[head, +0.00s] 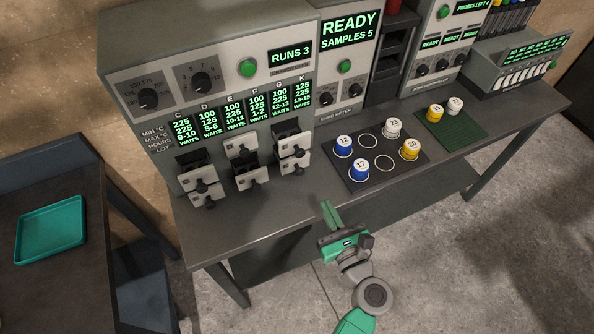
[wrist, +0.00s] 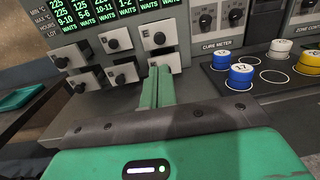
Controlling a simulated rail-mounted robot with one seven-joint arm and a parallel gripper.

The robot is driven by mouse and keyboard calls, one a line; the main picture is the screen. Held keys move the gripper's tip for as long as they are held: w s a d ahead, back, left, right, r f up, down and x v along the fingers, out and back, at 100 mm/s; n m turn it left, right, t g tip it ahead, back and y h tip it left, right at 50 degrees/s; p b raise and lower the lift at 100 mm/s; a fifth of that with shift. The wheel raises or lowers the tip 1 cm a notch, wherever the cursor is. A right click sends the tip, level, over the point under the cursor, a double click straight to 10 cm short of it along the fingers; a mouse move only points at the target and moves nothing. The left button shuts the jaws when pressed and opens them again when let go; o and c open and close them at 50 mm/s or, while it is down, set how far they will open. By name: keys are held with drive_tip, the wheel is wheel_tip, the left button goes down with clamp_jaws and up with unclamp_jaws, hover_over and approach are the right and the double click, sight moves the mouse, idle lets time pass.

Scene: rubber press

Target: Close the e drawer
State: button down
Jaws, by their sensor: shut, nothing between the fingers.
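Six small light-grey drawers with black knobs sit in two rows of three low on the left machine, under columns lettered C, D, E, F, G and K. The upper middle drawer (head: 237,142) looks nearly flush. The lower middle drawer (head: 245,182) stands out with a dark opening above it; the upper left and upper right fronts also stand out. My gripper (head: 330,214), with green fingers, is shut and empty, apart from the drawers, in front of the bench; its fingers (wrist: 156,86) point toward them in the wrist view.
A dark mat (head: 386,178) with blue, white and yellow cups lies on the bench right of the drawers. A green mat (head: 465,129) with two cups is farther right. A teal tray (head: 50,230) lies on the left table. The bench front strip (head: 245,222) is clear.

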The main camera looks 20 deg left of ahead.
sight(301, 156)
drive_tip(key=shift+a+f, duration=0.1)
drive_tip(key=b+x, duration=0.2)
drive_tip(key=x, duration=1.2)
